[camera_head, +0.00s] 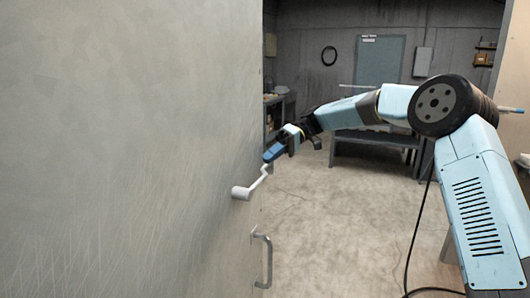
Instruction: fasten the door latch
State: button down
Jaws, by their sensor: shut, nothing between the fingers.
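The large grey door (130,150) fills the left of the view, its scratched face seen at a slant. Near its right edge sits the white latch, with a round barrel (241,193) and a cranked arm (260,179) rising to the right. My gripper (270,157), with blue fingers, is shut. Its tips are at the upper end of the latch arm; I cannot tell whether they touch it. No object shows between the fingers. Whatever the latch catches on is not visible.
A metal pull handle (264,260) is on the door below the latch. A workbench (372,140) stands at the back, with another bench (279,112) at the back wall's left. A far grey door (380,62) is behind. The concrete floor (345,220) between is clear.

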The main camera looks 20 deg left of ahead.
dwell(0.4)
jog(key=v, duration=1.2)
jog(key=shift+r, duration=0.4)
jog(key=shift+d, duration=0.15)
